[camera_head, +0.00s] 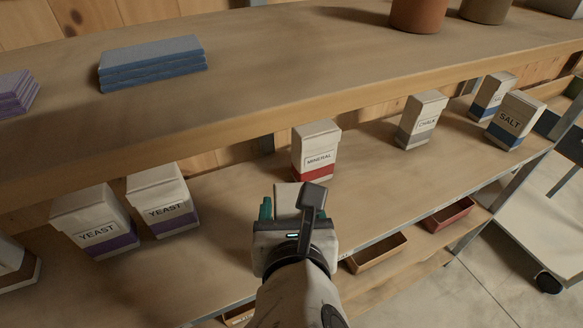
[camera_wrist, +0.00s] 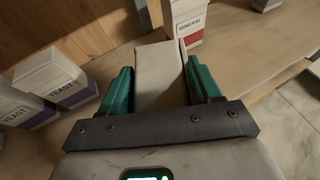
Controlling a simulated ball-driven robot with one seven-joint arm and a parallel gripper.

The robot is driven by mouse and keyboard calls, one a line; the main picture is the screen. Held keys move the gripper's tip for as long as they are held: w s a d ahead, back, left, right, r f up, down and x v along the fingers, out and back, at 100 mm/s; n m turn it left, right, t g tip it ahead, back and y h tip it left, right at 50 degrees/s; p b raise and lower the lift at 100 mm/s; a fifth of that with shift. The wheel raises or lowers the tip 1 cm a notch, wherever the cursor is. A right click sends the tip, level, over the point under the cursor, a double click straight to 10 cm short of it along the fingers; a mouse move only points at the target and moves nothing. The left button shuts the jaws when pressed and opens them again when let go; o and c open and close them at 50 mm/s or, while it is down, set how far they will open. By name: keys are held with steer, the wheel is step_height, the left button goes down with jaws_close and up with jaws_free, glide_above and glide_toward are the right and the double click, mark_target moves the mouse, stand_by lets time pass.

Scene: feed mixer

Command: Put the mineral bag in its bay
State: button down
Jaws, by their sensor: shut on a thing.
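My gripper (camera_head: 293,212) is shut on a pale, plain-topped bag (camera_wrist: 158,72), held between its green fingers over the lower shelf. The held bag's label is hidden from both views, so I cannot read what it is. A white bag labelled MINERAL with a red band (camera_head: 316,152) stands upright on the lower shelf just beyond the held bag. It also shows behind the fingers in the wrist view (camera_wrist: 188,24). Whether the held bag touches the shelf or the MINERAL bag I cannot tell.
Two YEAST bags with purple bands (camera_head: 95,225) stand to the left. A CHALK bag (camera_head: 421,120) and a SALT bag (camera_head: 515,120) stand to the right. The upper shelf edge (camera_head: 300,95) overhangs the back. Shelf between MINERAL and CHALK is bare.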

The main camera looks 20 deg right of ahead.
mark_target(291, 191)
steer(key=r+x, duration=0.2)
steer(key=x, duration=1.2)
steer(key=shift+w+d, duration=0.2)
steer(key=shift+w, duration=0.35)
steer(key=shift+f+p, duration=0.1)
steer(key=shift+p, duration=0.2)
steer(key=shift+c, duration=1.1)
jaws_free()
steer(key=shift+f, duration=0.1)
steer(key=v, duration=1.2)
